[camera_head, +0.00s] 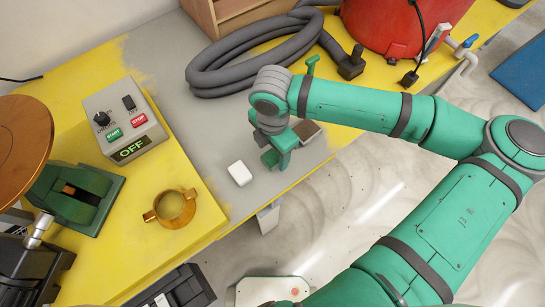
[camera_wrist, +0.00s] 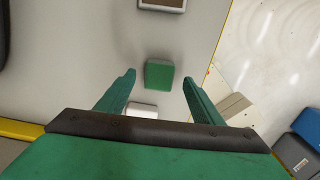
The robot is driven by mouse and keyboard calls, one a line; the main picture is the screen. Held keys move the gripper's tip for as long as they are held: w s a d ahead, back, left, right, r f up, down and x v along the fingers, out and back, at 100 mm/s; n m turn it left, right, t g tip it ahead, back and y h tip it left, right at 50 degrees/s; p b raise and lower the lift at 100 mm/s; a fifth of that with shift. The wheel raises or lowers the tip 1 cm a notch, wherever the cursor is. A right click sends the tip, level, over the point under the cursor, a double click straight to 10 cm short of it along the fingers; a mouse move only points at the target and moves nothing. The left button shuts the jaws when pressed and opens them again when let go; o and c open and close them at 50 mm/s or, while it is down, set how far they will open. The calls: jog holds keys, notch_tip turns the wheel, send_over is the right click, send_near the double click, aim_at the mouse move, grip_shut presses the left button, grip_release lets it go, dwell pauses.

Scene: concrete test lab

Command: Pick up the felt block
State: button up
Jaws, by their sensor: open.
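Three small blocks lie on the grey worktop strip, and I cannot tell for sure which is felt. A green block (camera_wrist: 158,74) lies between and below my fingertips in the wrist view. In the head view it seems to show at the fingers (camera_head: 269,158), partly hidden. A white block (camera_head: 239,173) lies to its left; it shows near my left finger in the wrist view (camera_wrist: 142,110). A dark brown-topped block (camera_head: 308,131) lies on the other side, at the top edge of the wrist view (camera_wrist: 163,5). My gripper (camera_head: 280,157) points down, open and empty.
A grey coiled hose (camera_head: 215,75) and a red vessel (camera_head: 395,25) stand behind. A control box (camera_head: 124,122), a brass ring (camera_head: 175,208) and a green clamp-like tool (camera_head: 75,197) are at left. The worktop's front edge is close to the blocks.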

jog(key=shift+a+f, duration=0.1)
jog(key=shift+f, duration=0.95)
jog(key=c, duration=1.1)
jog(key=shift+r, duration=0.15)
